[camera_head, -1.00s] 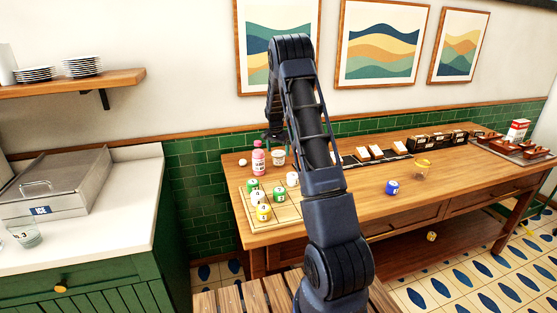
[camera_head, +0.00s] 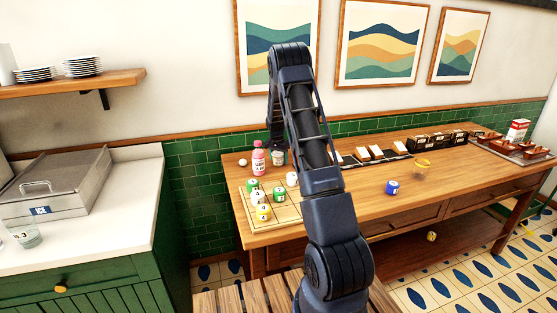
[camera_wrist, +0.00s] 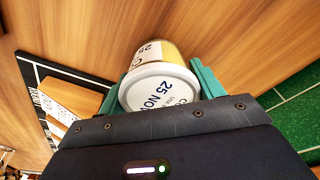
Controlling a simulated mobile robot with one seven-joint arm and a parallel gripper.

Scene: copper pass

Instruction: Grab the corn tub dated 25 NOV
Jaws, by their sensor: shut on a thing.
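A round tub (camera_wrist: 160,88) with a white lid fills the space between the teal fingers of my gripper (camera_wrist: 168,80) in the wrist view. Its lid reads "25 NOV", with a partly cut-off line starting "CO" above. Its side shows yellow with a white label. My gripper is shut on this tub, one finger on each side. In the head view my gripper (camera_head: 277,151) is at the tub's place at the back left of the wooden table, right of the pink bottle (camera_head: 258,160). The arm and fingers partly hide the tub there.
Several small numbered pieces stand on a board (camera_head: 284,216) at the table's front left. Dark holders (camera_head: 435,143) line the back. The wall is close behind.

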